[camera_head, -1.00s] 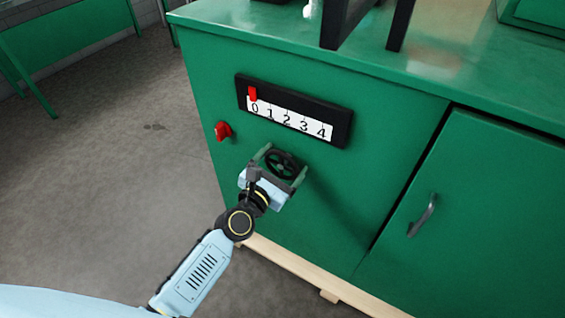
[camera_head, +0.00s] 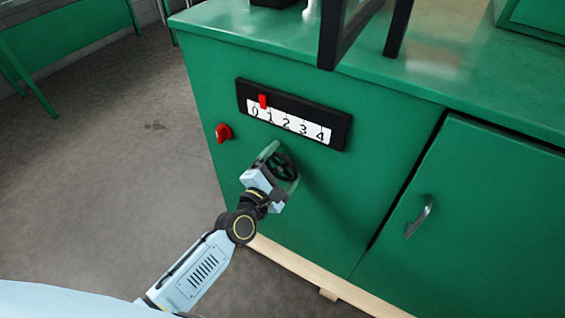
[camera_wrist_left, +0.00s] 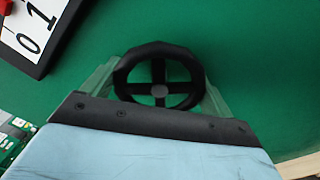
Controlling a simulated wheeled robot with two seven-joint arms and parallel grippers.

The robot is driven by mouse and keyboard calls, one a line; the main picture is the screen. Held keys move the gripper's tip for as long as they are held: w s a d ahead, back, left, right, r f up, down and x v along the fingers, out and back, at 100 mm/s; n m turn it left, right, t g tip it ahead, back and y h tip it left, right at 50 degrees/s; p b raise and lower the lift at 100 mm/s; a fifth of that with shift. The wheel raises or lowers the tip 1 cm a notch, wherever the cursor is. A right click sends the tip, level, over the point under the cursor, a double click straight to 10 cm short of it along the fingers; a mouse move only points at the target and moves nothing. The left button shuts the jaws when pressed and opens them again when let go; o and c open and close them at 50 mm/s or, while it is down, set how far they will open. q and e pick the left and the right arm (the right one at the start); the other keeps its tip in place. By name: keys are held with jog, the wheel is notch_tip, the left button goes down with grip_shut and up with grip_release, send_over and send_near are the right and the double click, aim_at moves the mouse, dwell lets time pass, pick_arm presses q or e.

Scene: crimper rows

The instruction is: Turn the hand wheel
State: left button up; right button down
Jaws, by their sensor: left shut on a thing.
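The black hand wheel (camera_head: 284,167) with crossed spokes sits on the green cabinet's front panel, below the scale. It also shows in the left wrist view (camera_wrist_left: 159,90). My left gripper (camera_head: 281,166) is shut on the wheel, with one finger at each side of its rim. In the wrist view its pale green fingers flank the wheel. The black-framed scale (camera_head: 293,115) reads 0 to 4. Its red pointer (camera_head: 263,101) stands between 0 and 1, nearer 1. My right gripper is not in view.
A red knob (camera_head: 223,132) is on the panel left of the wheel. A cabinet door with a grey handle (camera_head: 419,216) is to the right. A black frame (camera_head: 345,38) stands on the cabinet top. Open floor (camera_head: 130,180) lies to the left.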

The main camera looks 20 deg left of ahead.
pick_arm(q)
jog(key=m+p, duration=0.1)
jog(key=m, duration=0.2)
jog(key=shift+m, duration=0.4)
jog(key=m+p, duration=0.3)
jog(key=m, duration=0.6)
jog(key=shift+p, duration=0.3)
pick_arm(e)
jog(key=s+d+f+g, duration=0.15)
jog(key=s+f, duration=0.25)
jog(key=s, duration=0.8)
pick_arm(q)
jog(key=shift+m, duration=0.5)
jog(key=m+p, duration=0.2)
jog(key=m, duration=0.4)
jog(key=shift+f, duration=0.15)
jog(key=m+p, duration=0.1)
jog(key=m, duration=0.3)
jog(key=shift+a+m, duration=0.1)
jog(key=shift+m, duration=0.2)
jog(key=shift+m+p, duration=0.3)
jog(key=shift+m, duration=1.4)
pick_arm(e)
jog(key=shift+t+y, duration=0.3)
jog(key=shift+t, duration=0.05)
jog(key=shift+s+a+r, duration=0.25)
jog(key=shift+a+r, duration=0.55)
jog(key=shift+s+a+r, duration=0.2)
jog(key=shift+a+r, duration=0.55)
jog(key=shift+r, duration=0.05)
